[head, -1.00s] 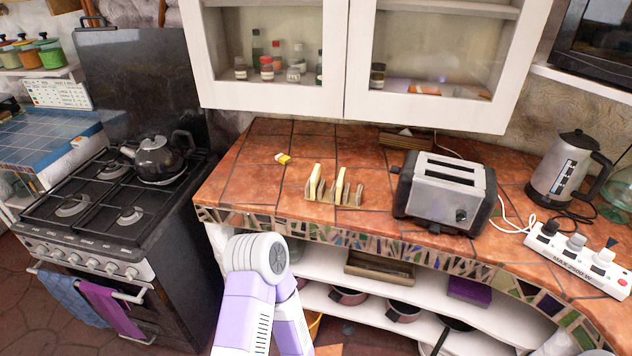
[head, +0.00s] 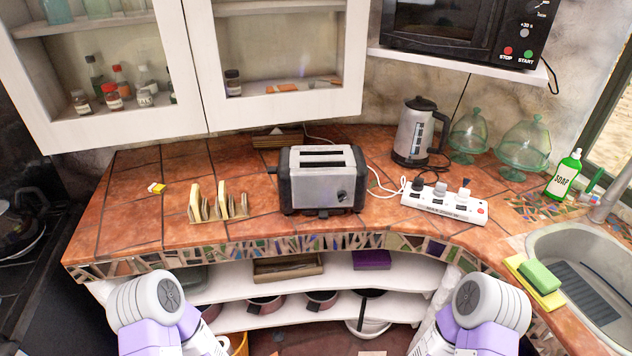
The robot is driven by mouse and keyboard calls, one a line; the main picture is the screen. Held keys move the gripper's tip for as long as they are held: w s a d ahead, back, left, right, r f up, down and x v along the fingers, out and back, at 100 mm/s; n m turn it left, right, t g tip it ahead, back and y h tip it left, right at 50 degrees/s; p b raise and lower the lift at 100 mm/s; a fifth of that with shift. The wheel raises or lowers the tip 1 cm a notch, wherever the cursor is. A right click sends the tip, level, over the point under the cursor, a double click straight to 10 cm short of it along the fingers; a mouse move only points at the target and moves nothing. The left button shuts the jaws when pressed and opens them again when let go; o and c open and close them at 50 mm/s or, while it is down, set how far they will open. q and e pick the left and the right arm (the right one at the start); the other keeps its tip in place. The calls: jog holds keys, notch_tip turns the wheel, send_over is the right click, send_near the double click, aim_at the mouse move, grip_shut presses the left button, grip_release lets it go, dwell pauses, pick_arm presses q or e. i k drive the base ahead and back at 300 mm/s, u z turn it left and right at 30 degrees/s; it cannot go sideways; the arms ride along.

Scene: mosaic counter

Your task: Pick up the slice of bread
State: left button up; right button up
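Slices of bread (head: 222,198) stand upright in a small wooden rack on the tiled counter, left of the toaster. Another slice (head: 195,201) stands at the rack's left end. The rack (head: 240,209) shows between and beside them. A grey and black toaster (head: 321,178) stands to the right of the rack. Parts of both my arms show at the bottom left and bottom right, below the counter edge and apart from the bread. Neither gripper's fingers can be seen.
A power strip (head: 444,202), kettle (head: 419,132) and glass domes stand to the right. A sink (head: 590,270) with a sponge (head: 539,277) is at far right. Cabinets (head: 285,60) hang above the counter. The counter (head: 130,215) left of the rack is mostly clear.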

aim_at(196, 199)
jog(key=k, duration=0.35)
jog(key=u, duration=0.8)
jog(key=i, duration=0.85)
jog(key=z, duration=0.45)
